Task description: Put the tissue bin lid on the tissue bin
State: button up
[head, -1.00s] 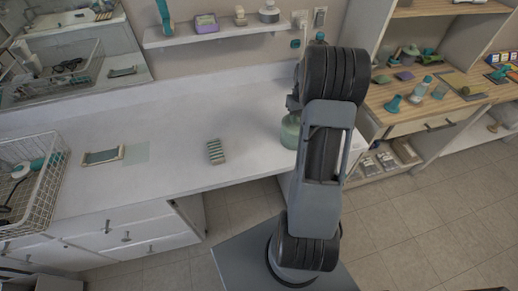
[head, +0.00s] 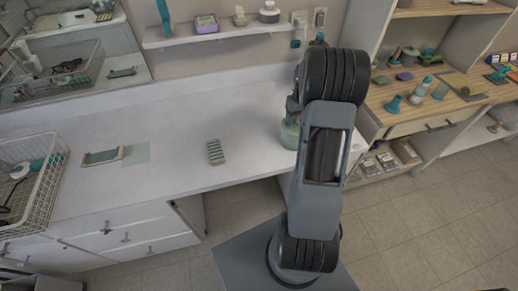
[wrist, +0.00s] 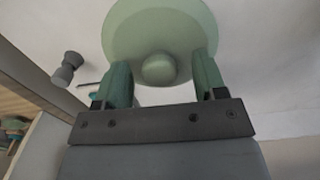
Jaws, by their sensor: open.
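In the wrist view, a pale green round lid (wrist: 122,30) with a rounded knob fills the top middle. My gripper (wrist: 162,80) is open, with one green finger on each side of the knob and a gap to it on both sides. In the head view, the translucent green tissue bin (head: 290,133) stands at the right end of the white counter, partly hidden behind my arm. The gripper is mostly hidden above it. The lid covers whatever is under it in the wrist view, so I cannot tell how it sits on the bin.
A striped block (head: 215,152) and a small tray-like item (head: 103,156) lie on the white counter (head: 180,125). A wire basket (head: 45,195) stands at the left. A shelf (head: 215,33) runs along the wall. A wooden unit (head: 440,105) with several items is at the right.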

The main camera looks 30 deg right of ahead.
jog(key=shift+r, duration=0.15)
jog(key=shift+r+p, duration=2.75)
jog(key=shift+r, duration=1.15)
notch_tip(320, 180, up, 14)
jog(key=b, duration=0.1)
jog(key=shift+b, duration=0.4)
jog(key=s+a+t, duration=0.1)
jog(key=s+a, duration=0.4)
jog(key=a, duration=0.3)
jog(key=s+a+f+n+t, duration=0.1)
jog(key=s+a, duration=0.3)
jog(key=a, duration=0.5)
jog(key=s+a+f+n+t, duration=0.1)
jog(key=s+a+t, duration=0.1)
jog(key=s+a, duration=0.3)
jog(key=a, duration=0.3)
jog(key=shift+s+a+f+t, duration=0.2)
jog(key=shift+s+a+t, duration=0.05)
jog(key=shift+s+t, duration=0.15)
